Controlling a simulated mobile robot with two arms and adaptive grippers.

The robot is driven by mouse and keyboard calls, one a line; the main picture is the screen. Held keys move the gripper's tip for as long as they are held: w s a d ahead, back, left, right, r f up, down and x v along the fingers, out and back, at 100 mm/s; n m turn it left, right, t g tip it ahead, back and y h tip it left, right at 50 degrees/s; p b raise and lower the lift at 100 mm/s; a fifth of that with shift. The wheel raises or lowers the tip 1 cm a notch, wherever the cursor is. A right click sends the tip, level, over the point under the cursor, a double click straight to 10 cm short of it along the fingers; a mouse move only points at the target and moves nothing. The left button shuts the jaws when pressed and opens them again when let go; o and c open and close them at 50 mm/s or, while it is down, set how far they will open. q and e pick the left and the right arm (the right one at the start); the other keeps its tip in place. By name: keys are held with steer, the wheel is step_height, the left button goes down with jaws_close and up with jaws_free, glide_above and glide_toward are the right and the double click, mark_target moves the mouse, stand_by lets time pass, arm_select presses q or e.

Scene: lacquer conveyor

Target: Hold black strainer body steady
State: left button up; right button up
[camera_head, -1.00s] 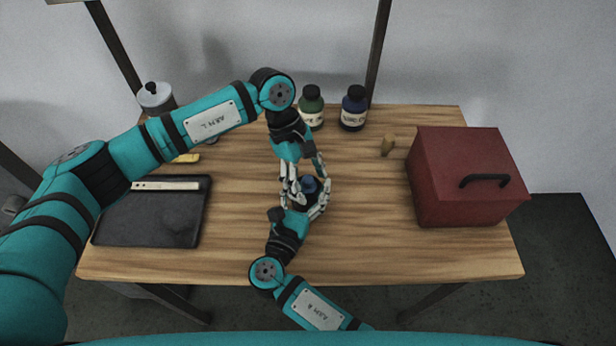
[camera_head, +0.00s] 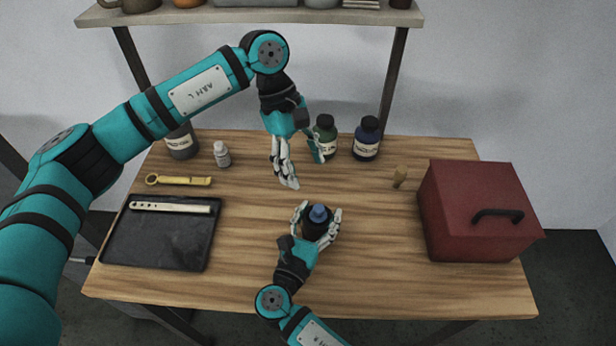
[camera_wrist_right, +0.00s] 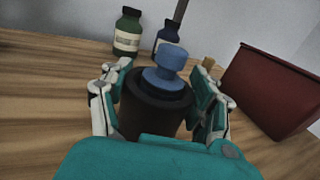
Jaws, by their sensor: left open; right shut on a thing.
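The black strainer body (camera_head: 318,226) stands upright on the wooden table near its middle, with a blue knob-like part (camera_head: 319,213) on its top. My right gripper (camera_head: 319,222) is shut on the strainer body, with fingers on both sides of it. In the right wrist view the dark body (camera_wrist_right: 152,110) sits between the fingers, and the blue part (camera_wrist_right: 168,68) rises from its top. My left gripper (camera_head: 299,168) is open and empty, above the table behind the strainer and apart from it.
A green bottle (camera_head: 325,135) and a blue bottle (camera_head: 367,138) stand at the back. A red box (camera_head: 475,205) is at right, near a small wooden piece (camera_head: 399,177). A black tray (camera_head: 160,240), yellow tool (camera_head: 180,180), small white bottle (camera_head: 222,154) and grey jar (camera_head: 182,143) are at left.

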steer(key=o, duration=1.7)
steer(key=v, duration=1.2)
